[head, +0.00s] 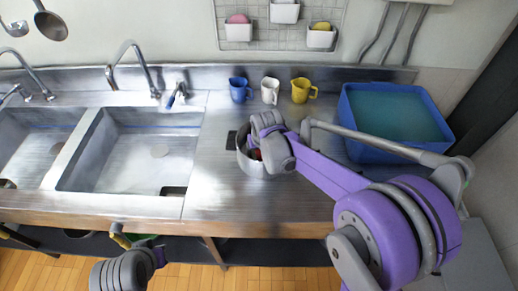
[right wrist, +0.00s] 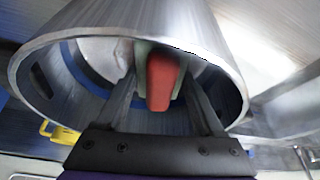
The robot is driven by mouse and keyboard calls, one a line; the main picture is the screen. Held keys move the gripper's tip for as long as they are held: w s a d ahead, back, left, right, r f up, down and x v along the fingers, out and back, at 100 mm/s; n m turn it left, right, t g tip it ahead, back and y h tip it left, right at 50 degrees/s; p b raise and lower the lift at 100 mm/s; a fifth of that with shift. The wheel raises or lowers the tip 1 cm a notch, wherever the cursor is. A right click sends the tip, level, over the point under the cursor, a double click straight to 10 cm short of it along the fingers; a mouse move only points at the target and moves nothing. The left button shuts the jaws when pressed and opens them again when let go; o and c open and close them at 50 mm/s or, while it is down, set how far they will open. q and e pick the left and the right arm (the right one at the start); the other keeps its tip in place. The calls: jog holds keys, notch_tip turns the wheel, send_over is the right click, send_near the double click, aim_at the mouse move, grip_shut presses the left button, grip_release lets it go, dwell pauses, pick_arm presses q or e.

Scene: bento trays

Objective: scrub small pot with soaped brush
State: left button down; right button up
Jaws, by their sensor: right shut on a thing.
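The small pot (head: 250,168) is a grey metal pot on the steel counter, with a dark handle at its left. In the right wrist view its metal wall (right wrist: 212,50) fills much of the picture. My right gripper (head: 262,150) reaches into the pot's mouth from above. In the right wrist view its fingers are shut on a red brush (right wrist: 160,80), with a pale green part beside the red. The brush's bristles are hidden, so I cannot tell whether they touch the pot. My left arm's end (head: 150,253) is low in front of the counter; its fingers are not clear.
Blue (head: 239,90), white (head: 270,91) and yellow (head: 301,90) mugs stand behind the pot. A blue tub (head: 352,125) of water stands at the right. An empty sink basin (head: 130,160) lies left, with a tap (head: 135,55). Counter between sink and pot is clear.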

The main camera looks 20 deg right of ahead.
jog(key=shift+f+b, duration=0.6)
jog(key=shift+f, duration=0.4)
